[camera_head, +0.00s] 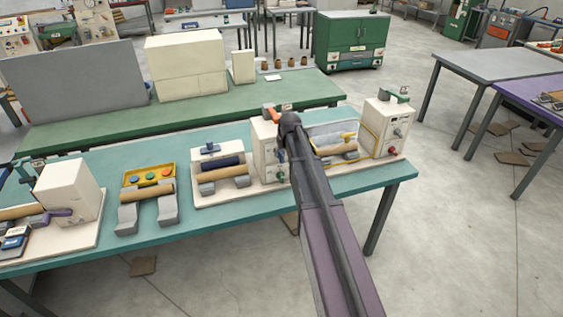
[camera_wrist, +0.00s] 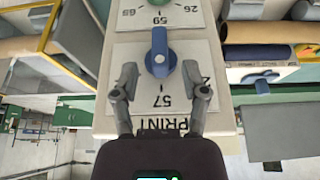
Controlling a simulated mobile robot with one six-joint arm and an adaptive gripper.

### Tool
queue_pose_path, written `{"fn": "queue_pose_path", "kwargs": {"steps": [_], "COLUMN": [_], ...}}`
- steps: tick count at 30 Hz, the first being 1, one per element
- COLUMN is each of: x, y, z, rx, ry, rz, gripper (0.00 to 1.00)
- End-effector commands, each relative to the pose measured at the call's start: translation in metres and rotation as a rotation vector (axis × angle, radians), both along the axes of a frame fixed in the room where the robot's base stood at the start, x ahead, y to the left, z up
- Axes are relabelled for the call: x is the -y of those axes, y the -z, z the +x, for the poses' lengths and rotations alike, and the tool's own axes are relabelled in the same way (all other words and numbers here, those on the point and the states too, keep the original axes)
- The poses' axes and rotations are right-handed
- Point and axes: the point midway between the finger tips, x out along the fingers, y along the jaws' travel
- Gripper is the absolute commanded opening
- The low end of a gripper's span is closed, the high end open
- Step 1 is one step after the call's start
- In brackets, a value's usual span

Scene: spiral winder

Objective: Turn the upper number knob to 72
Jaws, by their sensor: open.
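In the wrist view a blue knob (camera_wrist: 160,42) with a raised handle and a pale round spot sits on a white label plate. The number 57 and a short tick mark show on its lower side, by the word PRINT. A green knob (camera_wrist: 160,4) shows at the top edge, near 65, 59 and 26. My gripper (camera_wrist: 159,72) is open, its two fingers on either side of the blue knob's lower part; I cannot tell whether they touch it. In the head view the blue knob (camera_head: 281,155) is above the green knob (camera_head: 281,178) on the cream box (camera_head: 266,150).
The box stands on a teal bench (camera_head: 330,185) among rollers and a similar box (camera_head: 385,125) to the right. My arm partly hides the cream box in the head view.

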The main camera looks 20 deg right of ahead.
Motion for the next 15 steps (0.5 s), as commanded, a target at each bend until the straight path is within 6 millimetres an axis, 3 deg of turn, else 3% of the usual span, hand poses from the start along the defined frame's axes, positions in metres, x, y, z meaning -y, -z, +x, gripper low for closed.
{"fn": "queue_pose_path", "kwargs": {"steps": [6,15], "x": [0.000,0.000], "y": [0.021,0.036], "z": [0.008,0.014], "rx": [0.000,0.000], "ry": [0.000,0.000], "rz": [0.000,0.000], "gripper": [0.57,0.57]}}
